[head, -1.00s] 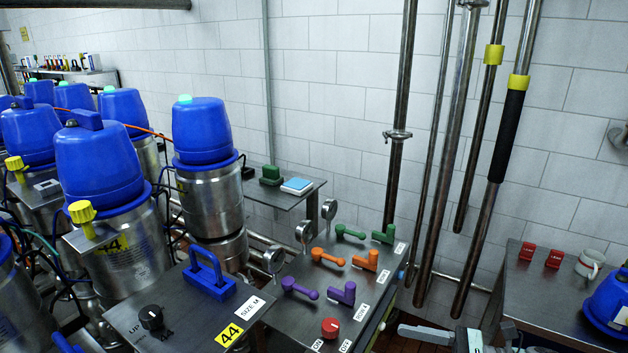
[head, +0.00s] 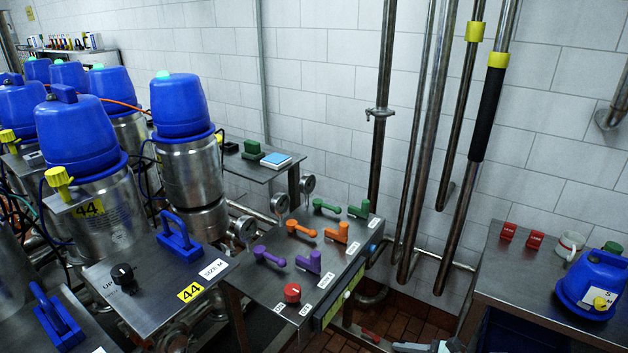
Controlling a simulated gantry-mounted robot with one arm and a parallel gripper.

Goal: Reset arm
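My gripper (head: 428,347) shows only as a small grey part at the bottom edge of the head view, right of the valve panel. Most of it is cut off by the frame, so its opening is hidden. The valve panel (head: 262,308) carries pairs of purple handles (head: 308,262), orange handles (head: 337,232) and green handles (head: 358,210), plus a red knob (head: 292,293). My gripper is apart from these handles.
Vertical pipes (head: 425,140) stand against the tiled wall. Steel canisters (head: 195,175) with blue tops crowd the left.

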